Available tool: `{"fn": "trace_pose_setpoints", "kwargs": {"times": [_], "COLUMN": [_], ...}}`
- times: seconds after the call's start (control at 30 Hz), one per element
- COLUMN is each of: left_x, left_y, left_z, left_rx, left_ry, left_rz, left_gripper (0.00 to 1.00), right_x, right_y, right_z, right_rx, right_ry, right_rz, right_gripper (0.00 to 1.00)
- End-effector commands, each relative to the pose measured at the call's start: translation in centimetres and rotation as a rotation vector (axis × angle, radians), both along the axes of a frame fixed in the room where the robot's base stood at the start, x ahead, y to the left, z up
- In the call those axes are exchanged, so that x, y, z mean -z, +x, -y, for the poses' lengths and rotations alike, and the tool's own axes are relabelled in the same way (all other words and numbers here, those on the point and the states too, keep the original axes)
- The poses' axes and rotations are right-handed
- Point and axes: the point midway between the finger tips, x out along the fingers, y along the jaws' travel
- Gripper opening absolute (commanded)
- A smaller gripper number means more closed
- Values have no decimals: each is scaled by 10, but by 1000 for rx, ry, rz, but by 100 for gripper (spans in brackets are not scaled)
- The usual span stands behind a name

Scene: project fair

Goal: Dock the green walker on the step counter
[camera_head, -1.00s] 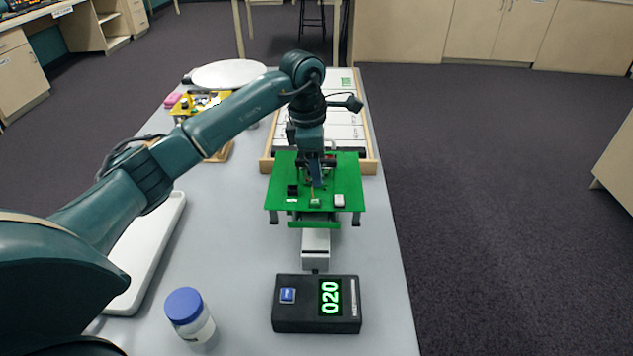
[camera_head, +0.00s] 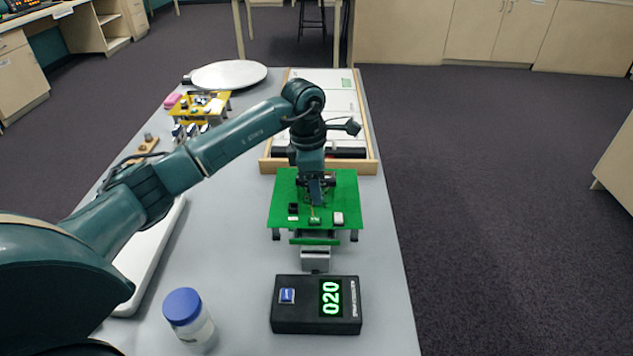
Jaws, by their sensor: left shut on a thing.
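The green walker (camera_head: 343,204) is a flat green board with small parts on top and short legs below. My left gripper (camera_head: 316,190) is over its middle and shut on it; the fingertips are partly hidden by the wrist and the board's parts. The step counter is a black box (camera_head: 300,318) with a blue button and a green display reading 020, near the front of the table. A grey block (camera_head: 316,259) sticks out from its far side, and the walker's near edge is right above or behind this block; I cannot tell whether they touch. My right gripper is not in view.
A wooden-framed white track (camera_head: 372,166) lies behind the walker. A jar with a blue lid (camera_head: 184,307) stands at front left, beside a white tray (camera_head: 150,262). A yellow board (camera_head: 205,104) and a white disc (camera_head: 229,74) are farther back. The table's right side is clear.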

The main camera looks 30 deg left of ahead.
Motion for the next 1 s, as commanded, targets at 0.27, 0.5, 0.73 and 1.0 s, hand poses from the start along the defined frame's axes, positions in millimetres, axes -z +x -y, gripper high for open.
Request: {"fn": "trace_pose_setpoints", "kwargs": {"times": [0.27, 0.5, 0.73, 1.0], "left_x": [1, 1, -7, -54], "left_y": [0, 0, 0, -1], "left_z": [0, 0, 0, -5], "left_rx": [-1, -1, 0, -1], "left_ry": [-1, 0, 0, 0], "left_rz": [1, 1, 1, 8], "left_gripper": [54, 65, 65, 65], "right_x": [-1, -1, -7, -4], "right_y": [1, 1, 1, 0], "right_z": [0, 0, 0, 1], "right_rx": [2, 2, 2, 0], "right_ry": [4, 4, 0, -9], "right_rz": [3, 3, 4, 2], "right_gripper": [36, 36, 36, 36]}}
